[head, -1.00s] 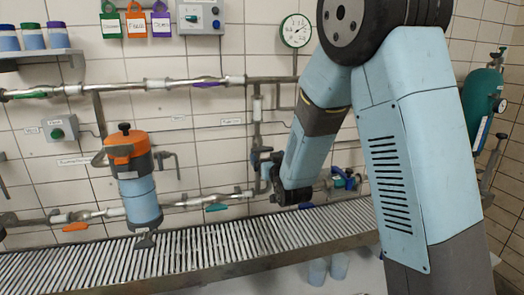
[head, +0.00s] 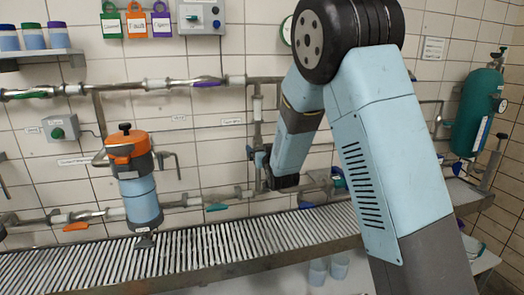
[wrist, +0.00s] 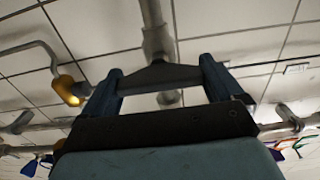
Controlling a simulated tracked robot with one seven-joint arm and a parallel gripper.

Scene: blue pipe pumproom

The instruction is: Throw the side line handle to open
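Several lever handles sit on the wall pipes in the head view: a purple one (head: 208,84) and a green one (head: 30,95) on the upper pipe, and an orange one (head: 76,227), a teal one (head: 217,207) and a blue one (head: 306,205) on the lower pipe. The wall labels are too small to read, so I cannot tell which is the side line handle.
An orange and blue filter housing (head: 136,180) stands at left above the slatted grate (head: 190,255). A teal gas cylinder (head: 478,110) is at far right. A yellow fitting (wrist: 70,90) on a bent pipe is left of my gripper in the wrist view.

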